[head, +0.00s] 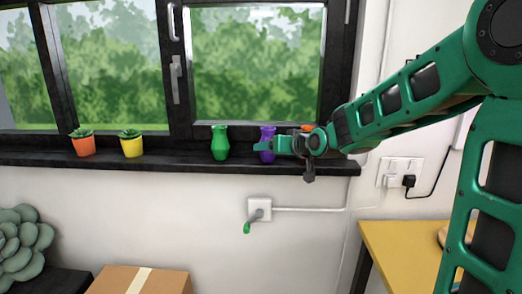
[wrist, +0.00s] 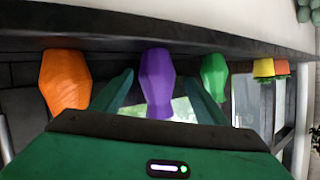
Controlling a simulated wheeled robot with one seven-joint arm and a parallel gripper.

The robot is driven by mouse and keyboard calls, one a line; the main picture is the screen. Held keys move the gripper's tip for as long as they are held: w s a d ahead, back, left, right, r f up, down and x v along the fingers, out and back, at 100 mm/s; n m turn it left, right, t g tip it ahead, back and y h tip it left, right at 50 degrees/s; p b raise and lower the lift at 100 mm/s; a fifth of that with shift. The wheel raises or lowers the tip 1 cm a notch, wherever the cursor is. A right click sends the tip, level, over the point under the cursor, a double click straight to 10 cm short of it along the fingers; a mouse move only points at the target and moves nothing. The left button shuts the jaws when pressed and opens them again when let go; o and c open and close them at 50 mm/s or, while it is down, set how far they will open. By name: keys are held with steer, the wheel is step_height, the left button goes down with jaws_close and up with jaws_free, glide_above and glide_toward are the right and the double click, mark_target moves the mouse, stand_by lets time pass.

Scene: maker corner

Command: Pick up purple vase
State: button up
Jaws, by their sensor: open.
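The purple vase (head: 267,137) stands on the dark windowsill, partly hidden behind my gripper in the head view. In the wrist view the purple vase (wrist: 155,80) shows between the two green fingers. My gripper (head: 262,147) is open at the sill, with a finger on either side of the vase in the wrist view. I cannot tell whether the fingers touch it.
A green vase (head: 220,142) stands left of the purple one. An orange vase (wrist: 66,80) stands on its other side, mostly hidden in the head view. Orange (head: 83,143) and yellow (head: 132,145) potted plants sit farther left on the windowsill (head: 180,158).

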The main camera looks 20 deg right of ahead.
steer(key=shift+d+x, duration=0.15)
steer(key=shift+x, duration=1.25)
steer(key=shift+d+x, duration=0.15)
steer(key=shift+x, duration=1.25)
steer(key=shift+f, duration=0.1)
steer(key=c, duration=1.4)
